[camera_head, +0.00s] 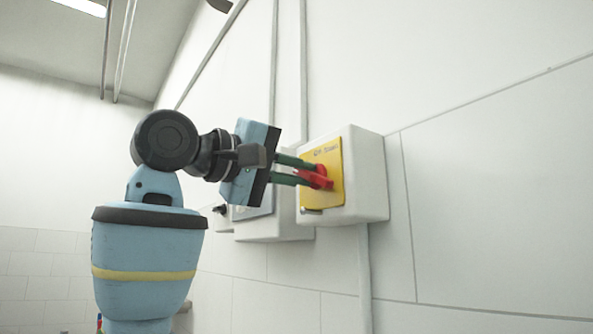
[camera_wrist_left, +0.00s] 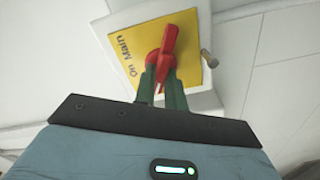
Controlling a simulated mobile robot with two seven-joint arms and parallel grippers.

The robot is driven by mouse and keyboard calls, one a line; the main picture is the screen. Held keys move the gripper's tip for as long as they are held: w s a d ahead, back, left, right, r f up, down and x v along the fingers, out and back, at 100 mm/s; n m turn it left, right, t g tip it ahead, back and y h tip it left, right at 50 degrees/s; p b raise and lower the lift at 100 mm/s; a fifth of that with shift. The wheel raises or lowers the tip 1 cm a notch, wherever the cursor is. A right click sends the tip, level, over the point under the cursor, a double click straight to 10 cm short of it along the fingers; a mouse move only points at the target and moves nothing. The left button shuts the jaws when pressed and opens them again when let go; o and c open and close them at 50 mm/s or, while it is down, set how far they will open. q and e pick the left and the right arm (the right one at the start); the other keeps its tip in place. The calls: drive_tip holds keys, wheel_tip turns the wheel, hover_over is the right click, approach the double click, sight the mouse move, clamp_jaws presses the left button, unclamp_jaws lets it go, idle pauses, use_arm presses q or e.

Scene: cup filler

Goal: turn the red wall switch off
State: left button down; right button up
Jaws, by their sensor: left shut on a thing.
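The red switch (camera_head: 318,179) sits on a yellow plate (camera_head: 335,160) on the front of a white wall box (camera_head: 368,175). In the left wrist view the red handle (camera_wrist_left: 168,50) stands nearly upright in the picture, leaning slightly, over the yellow plate (camera_wrist_left: 190,30), which reads "On Main". My left gripper (camera_head: 308,173) is at the switch, its green fingers shut on the red handle, one on either side of it. The fingers hide part of the handle's lower end in the left wrist view. My right gripper does not show in either view.
A small metal latch (camera_wrist_left: 209,58) sticks out at the box's edge. Another white box (camera_head: 275,226) is on the wall behind my gripper. A pipe (camera_head: 365,270) runs down below the switch box. The wall to the right is bare.

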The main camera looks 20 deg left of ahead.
use_arm(q)
drive_tip(key=n, duration=0.5)
drive_tip(key=shift+f+n, duration=0.1)
drive_tip(key=shift+n, duration=0.2)
idle(0.4)
drive_tip(key=c, duration=1.5)
unclamp_jaws()
drive_tip(key=shift+o, duration=0.2)
drive_tip(key=v, duration=0.7)
drive_tip(key=shift+s+a, duration=0.3)
